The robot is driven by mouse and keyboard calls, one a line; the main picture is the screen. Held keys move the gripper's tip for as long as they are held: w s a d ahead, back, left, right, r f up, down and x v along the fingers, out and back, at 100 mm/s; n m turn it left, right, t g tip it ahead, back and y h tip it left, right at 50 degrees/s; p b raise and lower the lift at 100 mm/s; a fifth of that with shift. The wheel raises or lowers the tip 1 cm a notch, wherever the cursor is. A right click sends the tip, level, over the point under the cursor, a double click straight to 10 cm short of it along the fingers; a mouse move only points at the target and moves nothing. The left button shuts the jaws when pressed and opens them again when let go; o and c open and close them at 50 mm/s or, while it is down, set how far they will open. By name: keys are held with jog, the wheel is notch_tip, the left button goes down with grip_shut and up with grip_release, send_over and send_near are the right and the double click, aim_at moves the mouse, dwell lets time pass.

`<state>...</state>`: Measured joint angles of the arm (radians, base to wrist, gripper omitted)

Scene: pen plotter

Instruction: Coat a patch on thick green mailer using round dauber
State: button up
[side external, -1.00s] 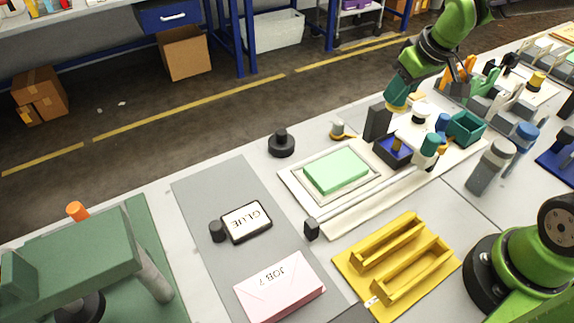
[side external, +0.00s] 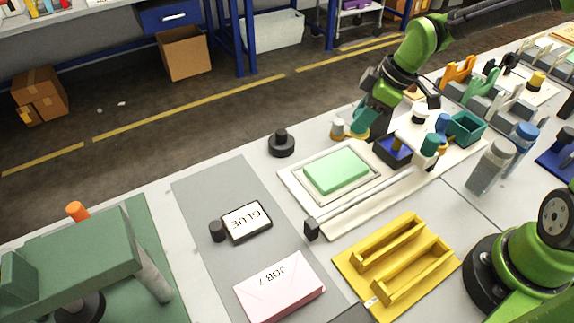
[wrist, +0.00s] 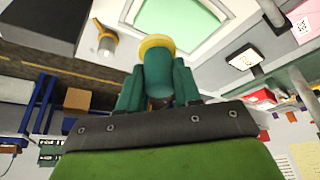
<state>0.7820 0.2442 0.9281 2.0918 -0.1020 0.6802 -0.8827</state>
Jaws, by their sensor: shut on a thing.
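The thick green mailer (side external: 337,171) lies flat in a pale frame on a white board in the side view. Part of it shows at the top of the wrist view (wrist: 180,14). My gripper (side external: 357,126) is shut on the round dauber (wrist: 157,62), a teal cylinder with a yellow rim at its far end. In the side view my gripper and the dauber are beyond the mailer's back right edge, not over it. The dauber is partly hidden there by my fingers, and I cannot tell its exact height.
A small beige knob on a yellow base (side external: 338,128) stands close to my gripper's left. A blue tray (side external: 391,157) and a teal bin (side external: 467,128) stand to the right. A rail (side external: 365,199) runs along the front of the board. A black round weight (side external: 281,144) sits left.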

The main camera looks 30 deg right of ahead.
jog(key=shift+f, duration=0.15)
jog(key=shift+f, duration=3.85)
jog(key=shift+a+f, duration=0.1)
jog(key=shift+a, duration=0.65)
jog(key=shift+c, duration=0.3)
jog(key=shift+a, duration=4.15)
jog(key=shift+d, duration=5.1)
jog(key=shift+a+r, duration=0.15)
jog(key=shift+r, duration=3.95)
